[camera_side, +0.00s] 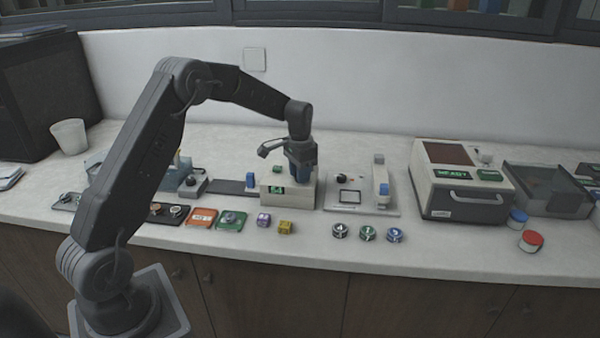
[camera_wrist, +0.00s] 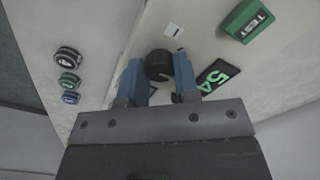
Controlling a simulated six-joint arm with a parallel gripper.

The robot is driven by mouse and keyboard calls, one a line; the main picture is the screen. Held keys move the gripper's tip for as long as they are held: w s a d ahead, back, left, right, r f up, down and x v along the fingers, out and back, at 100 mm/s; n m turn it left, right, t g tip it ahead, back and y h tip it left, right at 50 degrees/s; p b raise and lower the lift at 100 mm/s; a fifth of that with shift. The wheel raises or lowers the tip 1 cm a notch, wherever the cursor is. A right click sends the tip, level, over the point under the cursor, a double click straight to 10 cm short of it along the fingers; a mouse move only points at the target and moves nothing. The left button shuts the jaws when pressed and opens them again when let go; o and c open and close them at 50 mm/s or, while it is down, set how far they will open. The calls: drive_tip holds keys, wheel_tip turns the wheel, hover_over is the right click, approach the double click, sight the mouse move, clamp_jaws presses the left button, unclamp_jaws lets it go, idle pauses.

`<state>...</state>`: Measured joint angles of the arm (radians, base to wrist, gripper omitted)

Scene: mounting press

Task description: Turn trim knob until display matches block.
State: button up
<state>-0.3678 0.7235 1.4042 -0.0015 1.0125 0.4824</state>
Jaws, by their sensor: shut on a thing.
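The black trim knob (camera_wrist: 158,62) sits on top of a pale box (camera_side: 299,197). My gripper (camera_wrist: 158,76) has its two blue fingers on either side of the knob, shut on it. In the side view my gripper (camera_side: 300,174) reaches down onto the box and hides the knob. The display (camera_wrist: 218,77) beside the knob shows green digits that appear to read 54.
A green TEST button (camera_wrist: 249,20) is on the same box. A blue piece (camera_side: 250,180) stands just left of it. Several round pieces (camera_side: 367,233) lie front right. A plate with a small stand (camera_side: 380,190) and a press-like machine (camera_side: 458,183) are to the right.

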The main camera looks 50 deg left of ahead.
drive_tip(key=shift+c, duration=0.9)
drive_tip(key=n, duration=0.5)
drive_tip(key=shift+n, duration=0.3)
drive_tip(key=n, duration=0.5)
drive_tip(key=shift+n, duration=0.7)
drive_tip(key=o, duration=0.9)
drive_tip(key=shift+r, duration=0.1)
